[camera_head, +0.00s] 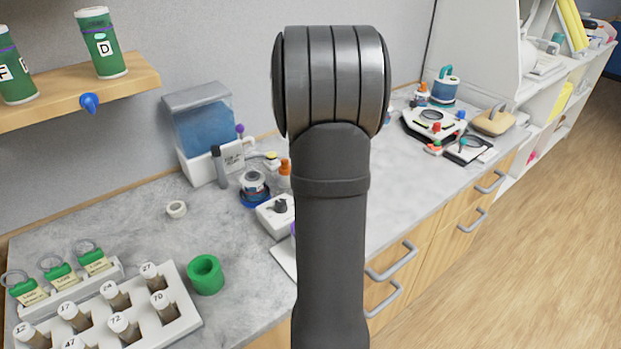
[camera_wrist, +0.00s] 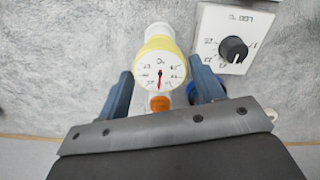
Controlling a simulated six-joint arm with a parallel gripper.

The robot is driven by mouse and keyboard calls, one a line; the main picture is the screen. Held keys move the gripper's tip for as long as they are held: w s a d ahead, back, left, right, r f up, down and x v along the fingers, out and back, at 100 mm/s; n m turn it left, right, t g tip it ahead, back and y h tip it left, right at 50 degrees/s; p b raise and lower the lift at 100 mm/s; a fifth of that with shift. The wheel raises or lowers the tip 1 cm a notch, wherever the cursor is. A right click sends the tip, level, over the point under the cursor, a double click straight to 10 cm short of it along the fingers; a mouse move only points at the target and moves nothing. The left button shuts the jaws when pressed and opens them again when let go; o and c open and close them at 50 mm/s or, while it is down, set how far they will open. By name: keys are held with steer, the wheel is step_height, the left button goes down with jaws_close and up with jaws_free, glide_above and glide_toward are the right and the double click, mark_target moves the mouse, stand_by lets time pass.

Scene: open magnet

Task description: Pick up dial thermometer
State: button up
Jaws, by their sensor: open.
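The dial thermometer (camera_wrist: 160,72) has a yellow rim, a white face and a red needle. It shows in the wrist view between the two blue-grey fingers of my gripper (camera_wrist: 162,70). The fingers are open, one on each side of the dial, with gaps visible. A white rounded part shows just above the dial and an orange piece just below it. I cannot tell the fingers' height relative to the dial. In the head view my dark arm hides the gripper, and I cannot make out the thermometer there.
A white box with a black knob (camera_wrist: 233,50) stands close to the right finger; it also shows in the head view (camera_head: 277,214). A blue object lies partly hidden by that finger. A green ring (camera_head: 206,274) and a vial rack (camera_head: 180,326) stand at left on the counter.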

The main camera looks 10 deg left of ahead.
step_height(320, 180, down, 5)
steer(key=shift+d+f, duration=0.1)
steer(key=c, duration=0.8)
